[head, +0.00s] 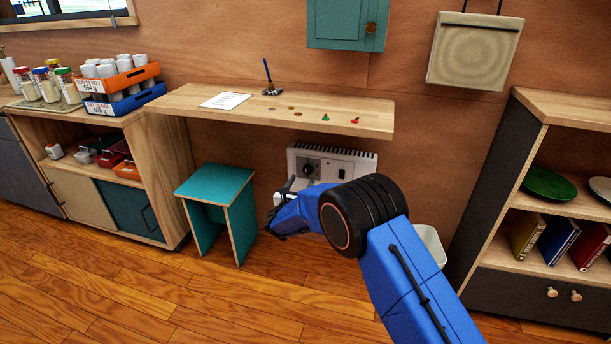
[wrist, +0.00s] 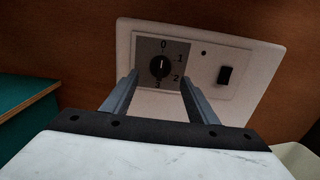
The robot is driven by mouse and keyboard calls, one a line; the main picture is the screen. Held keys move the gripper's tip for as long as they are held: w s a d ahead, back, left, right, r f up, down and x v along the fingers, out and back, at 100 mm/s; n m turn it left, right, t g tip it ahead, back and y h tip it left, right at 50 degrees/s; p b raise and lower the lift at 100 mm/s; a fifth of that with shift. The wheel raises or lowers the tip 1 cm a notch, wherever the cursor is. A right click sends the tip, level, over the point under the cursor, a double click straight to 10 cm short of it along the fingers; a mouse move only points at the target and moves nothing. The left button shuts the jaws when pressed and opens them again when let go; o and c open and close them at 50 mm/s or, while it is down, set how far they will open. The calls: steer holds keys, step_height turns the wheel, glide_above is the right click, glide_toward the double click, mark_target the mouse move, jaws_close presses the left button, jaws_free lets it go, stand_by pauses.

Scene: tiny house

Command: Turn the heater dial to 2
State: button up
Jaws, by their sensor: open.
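The white heater (head: 335,166) is on the wall under the wooden desk. Its black dial (wrist: 160,67) sits on a grey plate marked 0, 1, 2 and 3 in the wrist view. A light mark on the dial points up, toward 0. The dial also shows in the head view (head: 309,168). My gripper (wrist: 158,85) is open and empty, with one finger on each side of the dial in the picture, pointing at the heater. I cannot tell how far the fingertips are from the dial. In the head view the gripper (head: 283,192) is low in front of the heater.
A teal stool (head: 216,185) stands left of my gripper. The wooden desk (head: 180,100) overhangs the heater. A black switch (wrist: 225,75) is right of the dial. A white bin (head: 431,240) is behind my arm. A shelf (head: 510,150) stands at right.

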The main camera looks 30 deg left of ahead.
mark_target(306, 173)
steer(key=shift+x, duration=3)
steer(key=c, duration=1.1)
